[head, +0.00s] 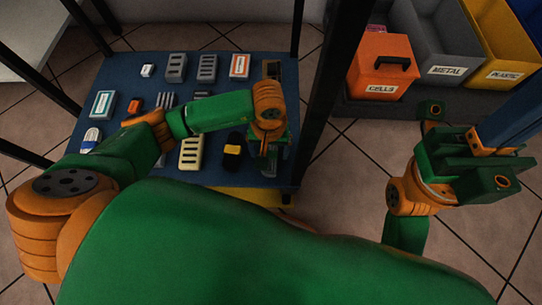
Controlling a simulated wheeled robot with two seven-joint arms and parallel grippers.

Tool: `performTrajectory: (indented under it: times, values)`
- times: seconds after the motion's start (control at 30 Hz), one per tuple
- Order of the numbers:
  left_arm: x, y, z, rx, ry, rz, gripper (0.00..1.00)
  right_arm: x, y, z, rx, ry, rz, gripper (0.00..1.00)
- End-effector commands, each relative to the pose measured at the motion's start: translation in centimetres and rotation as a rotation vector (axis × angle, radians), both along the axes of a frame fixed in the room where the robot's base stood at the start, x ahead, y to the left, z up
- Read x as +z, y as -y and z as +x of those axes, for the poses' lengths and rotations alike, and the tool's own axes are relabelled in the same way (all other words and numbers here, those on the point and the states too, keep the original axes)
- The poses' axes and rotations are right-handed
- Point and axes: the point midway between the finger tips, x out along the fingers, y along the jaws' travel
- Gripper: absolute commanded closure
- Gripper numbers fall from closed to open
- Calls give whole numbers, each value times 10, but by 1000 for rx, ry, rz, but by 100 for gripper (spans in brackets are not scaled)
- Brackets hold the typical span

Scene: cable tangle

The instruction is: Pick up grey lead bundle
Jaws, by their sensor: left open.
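No grey lead bundle can be picked out for sure. Candidates on the blue table (128,68) are a grey striped item (166,99), partly behind my left arm, and two grey slotted blocks (176,67) and (207,67) at the back. My left gripper (272,163) points down over the table's right front part, open, with its fingertips small and dark. I cannot tell whether anything lies between them. My right arm's end (470,170) is at the right, away from the table; its fingers cannot be made out.
Other items include a black and yellow item (232,151), a pale slotted block (191,153) and a teal-edged box (103,104). Dark posts (330,90) stand around the table. An orange CELLS bin (380,68), a grey METAL bin (432,45) and a yellow bin (500,45) stand at back right.

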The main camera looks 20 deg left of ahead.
Motion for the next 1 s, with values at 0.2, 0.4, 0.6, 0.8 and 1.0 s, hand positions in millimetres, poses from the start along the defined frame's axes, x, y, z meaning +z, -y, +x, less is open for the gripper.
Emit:
performTrajectory:
  times: [0.2,0.4,0.6,0.8,1.0]
  values:
    - [-3,0,0,0,0,-1,15,0,0,0,1,8,4,100]
    - [-3,0,0,1,0,-2,61,0,0,0,1,7,3,100]
    - [-3,0,0,1,0,-2,100,0,0,0,1,7,3,100]
    - [-2,0,0,1,0,-2,100,0,0,0,2,6,3,100]
    - [21,0,1,1,2,0,100,11,-2,3,-5,-44,-14,100]
